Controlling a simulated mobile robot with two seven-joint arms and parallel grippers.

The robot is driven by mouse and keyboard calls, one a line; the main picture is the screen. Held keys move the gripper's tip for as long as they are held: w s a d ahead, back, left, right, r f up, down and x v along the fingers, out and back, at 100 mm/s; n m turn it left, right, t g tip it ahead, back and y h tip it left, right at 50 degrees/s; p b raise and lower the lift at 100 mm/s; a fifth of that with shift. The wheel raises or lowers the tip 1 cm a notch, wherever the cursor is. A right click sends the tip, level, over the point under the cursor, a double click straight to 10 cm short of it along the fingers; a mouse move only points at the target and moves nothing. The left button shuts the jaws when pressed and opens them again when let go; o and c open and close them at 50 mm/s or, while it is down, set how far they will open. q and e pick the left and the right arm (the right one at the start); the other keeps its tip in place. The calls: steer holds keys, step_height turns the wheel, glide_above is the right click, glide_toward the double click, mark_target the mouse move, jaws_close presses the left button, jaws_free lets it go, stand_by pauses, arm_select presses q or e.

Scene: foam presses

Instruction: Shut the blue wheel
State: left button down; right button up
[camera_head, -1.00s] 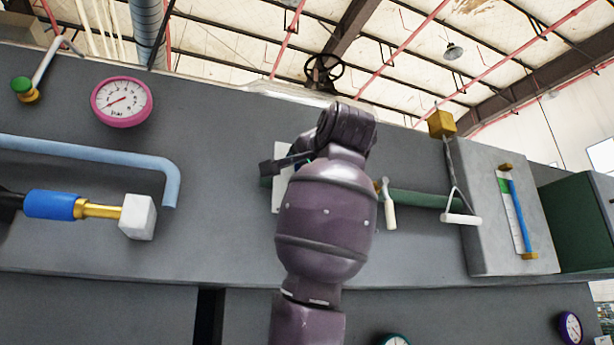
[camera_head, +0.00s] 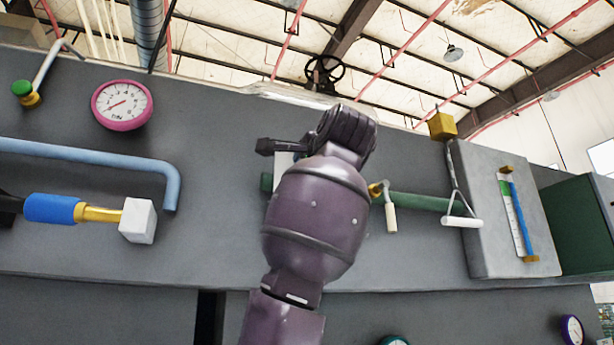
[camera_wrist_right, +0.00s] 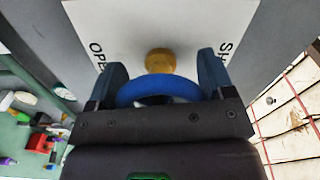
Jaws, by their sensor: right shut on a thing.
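The blue wheel (camera_wrist_right: 160,88) sits between the two fingers of my right gripper (camera_wrist_right: 162,68) in the right wrist view, and the gripper is shut on its rim. A brass hub (camera_wrist_right: 159,61) shows just beyond the wheel. Behind it is a white plate (camera_wrist_right: 150,20) with partly covered lettering, "OPE" at left and "SH" at right. In the head view, my right arm hides the wheel. Only a strip of the white plate (camera_head: 283,162) shows there. My left gripper is not in view.
Around the arm on the grey panel are a pink-rimmed gauge (camera_head: 122,103), a light-blue pipe (camera_head: 100,152), a blue-and-brass fitting with a white block (camera_head: 137,220), a green pipe (camera_head: 415,201) with a white handle (camera_head: 390,219), and a hanging white-bar pull (camera_head: 461,221).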

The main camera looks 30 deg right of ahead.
steer(key=o, duration=0.9)
steer(key=shift+s, duration=0.1)
steer(key=b+v, duration=0.2)
steer(key=v, duration=0.8)
steer(key=shift+s, duration=0.35)
